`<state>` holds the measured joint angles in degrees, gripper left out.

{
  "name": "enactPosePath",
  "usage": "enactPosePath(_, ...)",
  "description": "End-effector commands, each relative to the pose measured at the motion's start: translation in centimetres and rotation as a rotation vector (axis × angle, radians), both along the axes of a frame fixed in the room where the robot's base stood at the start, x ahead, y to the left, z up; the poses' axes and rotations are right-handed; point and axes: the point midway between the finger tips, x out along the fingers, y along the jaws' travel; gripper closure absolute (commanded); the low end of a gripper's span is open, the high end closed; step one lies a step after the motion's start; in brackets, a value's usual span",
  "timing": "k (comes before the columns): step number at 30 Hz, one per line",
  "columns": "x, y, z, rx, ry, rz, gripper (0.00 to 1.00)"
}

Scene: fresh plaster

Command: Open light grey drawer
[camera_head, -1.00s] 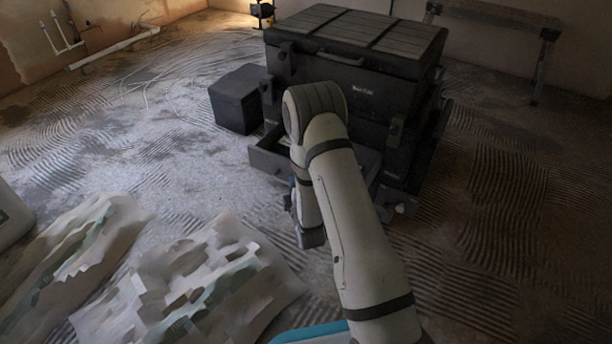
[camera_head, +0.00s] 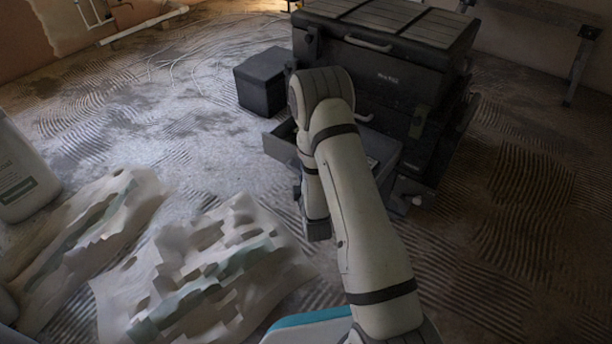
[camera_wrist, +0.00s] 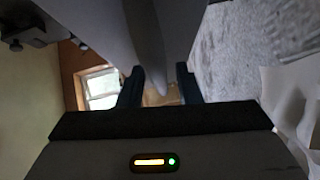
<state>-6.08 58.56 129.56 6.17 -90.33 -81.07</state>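A dark tool chest (camera_head: 388,78) stands at the upper right in the head view. A grey drawer (camera_head: 281,147) low on its front is pulled out, with its left side showing. My arm crosses in front and hides much of this drawer, including its middle. My gripper is not clear in the head view, near the lower end of my wrist. In the wrist view, the two dark fingers of my gripper (camera_wrist: 160,88) stand apart. A grey tapering shape (camera_wrist: 153,45) shows beyond and between them; I cannot tell whether it touches them.
A dark box (camera_head: 262,82) stands left of the chest. Crumpled sheets (camera_head: 215,265) lie on the floor in front, with a white container (camera_head: 22,170) at the left edge. A bench (camera_head: 580,60) stands at the right back. Ridged floor right of the chest is clear.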

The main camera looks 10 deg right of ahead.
Motion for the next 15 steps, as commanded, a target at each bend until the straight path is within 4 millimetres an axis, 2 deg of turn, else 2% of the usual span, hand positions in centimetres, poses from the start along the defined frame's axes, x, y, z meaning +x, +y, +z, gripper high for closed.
enactPosePath(9,-0.4,-0.2,0.0,-0.001,0.004,-0.004,0.66)
enactPosePath(15,-3.2,-0.2,0.6,-0.001,0.009,-0.004,0.66)
